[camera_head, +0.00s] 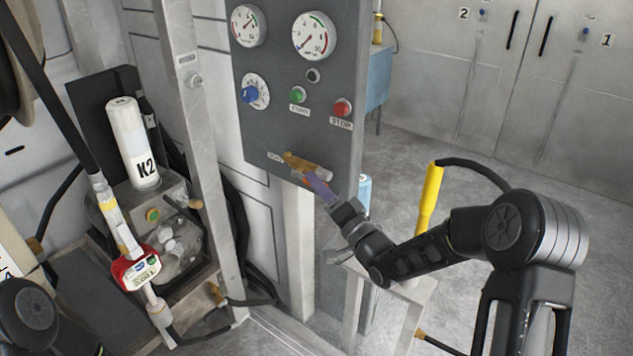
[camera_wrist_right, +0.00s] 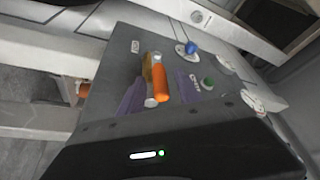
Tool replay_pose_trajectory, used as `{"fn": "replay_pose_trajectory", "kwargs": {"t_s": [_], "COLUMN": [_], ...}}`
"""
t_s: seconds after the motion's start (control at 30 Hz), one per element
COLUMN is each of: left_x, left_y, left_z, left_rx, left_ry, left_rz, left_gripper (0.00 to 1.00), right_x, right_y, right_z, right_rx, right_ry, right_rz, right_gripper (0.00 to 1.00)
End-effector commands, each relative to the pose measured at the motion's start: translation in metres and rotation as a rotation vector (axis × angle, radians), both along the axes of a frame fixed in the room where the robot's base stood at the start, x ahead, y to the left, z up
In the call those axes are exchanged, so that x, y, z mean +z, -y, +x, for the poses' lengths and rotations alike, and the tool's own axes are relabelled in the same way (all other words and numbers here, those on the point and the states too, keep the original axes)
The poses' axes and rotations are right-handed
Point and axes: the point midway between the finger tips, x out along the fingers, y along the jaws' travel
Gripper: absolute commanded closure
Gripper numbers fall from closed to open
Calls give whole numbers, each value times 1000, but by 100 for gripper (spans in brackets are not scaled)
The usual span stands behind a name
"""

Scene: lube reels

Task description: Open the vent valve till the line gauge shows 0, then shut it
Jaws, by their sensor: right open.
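The grey panel (camera_head: 265,112) carries two round gauges, the left one (camera_head: 248,26) and the right one (camera_head: 314,36). The right gauge's needle points to its lower left; I cannot read its value or the gauges' names. The brass vent valve (camera_head: 301,161) sits low on the panel by a small label. In the right wrist view its brass body (camera_wrist_right: 148,70) stands beside an orange lever (camera_wrist_right: 160,83). My right gripper (camera_wrist_right: 160,93) is open, its purple fingers on either side of the lever, apart from it. It reaches the valve from below in the head view (camera_head: 312,182). My left gripper is out of view.
A blue knob (camera_head: 250,94), a green button (camera_head: 297,94) and a red stop button (camera_head: 342,108) are on the panel above the valve. A white K2 cylinder (camera_head: 134,142) and a hose with a red-cased meter (camera_head: 136,268) stand left. A yellow tool (camera_head: 429,198) stands right.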

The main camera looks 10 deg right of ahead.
Motion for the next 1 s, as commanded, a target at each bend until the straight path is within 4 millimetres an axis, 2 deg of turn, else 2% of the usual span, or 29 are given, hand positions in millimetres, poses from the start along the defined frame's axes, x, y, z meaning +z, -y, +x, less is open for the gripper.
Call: {"fn": "replay_pose_trajectory", "kwargs": {"t_s": [0.13, 0.4, 0.87, 1.0], "left_x": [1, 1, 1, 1], "left_y": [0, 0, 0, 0], "left_z": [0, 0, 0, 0], "left_rx": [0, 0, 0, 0], "left_ry": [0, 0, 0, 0], "left_rz": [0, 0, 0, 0], "left_gripper": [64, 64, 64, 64], "right_x": [2, 2, 2, 2], "right_y": [-4, -4, -4, -4], "right_z": [9, 10, 10, 10], "right_rx": [2, 1, 1, 1], "right_ry": [0, -1, 0, 0], "right_rz": [1, 1, 0, 0], "right_gripper": [59, 60, 98, 100]}}
